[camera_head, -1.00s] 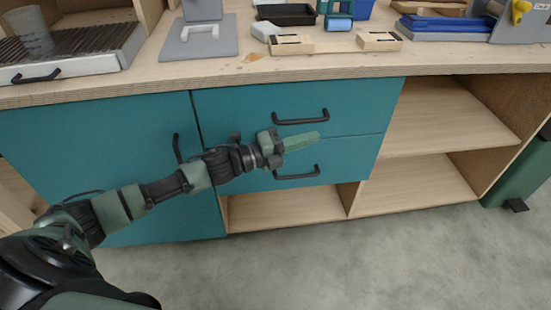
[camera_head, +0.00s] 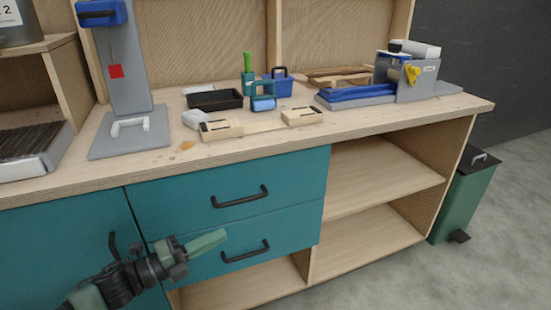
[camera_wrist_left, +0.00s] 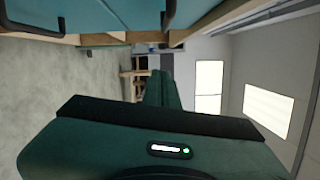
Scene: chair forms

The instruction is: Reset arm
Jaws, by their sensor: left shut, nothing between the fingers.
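My left gripper (camera_head: 206,243) is in front of the teal drawers, low and left of centre in the head view. Its green fingers are shut with nothing between them. They point right, just left of the lower drawer's handle (camera_head: 246,251) and below the upper handle (camera_head: 240,197). In the left wrist view, the gripper's green body (camera_wrist_left: 160,140) fills the lower part, with its fingers (camera_wrist_left: 160,90) together. My right gripper is in neither view.
The wooden workbench (camera_head: 260,145) holds a grey press stand (camera_head: 130,60), a black tray (camera_head: 215,99), light wooden blocks (camera_head: 221,129), a blue basket (camera_head: 277,85) and a blue clamping device (camera_head: 355,96). Open shelves (camera_head: 370,180) are right of the drawers. A green bin (camera_head: 466,195) stands at the right end.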

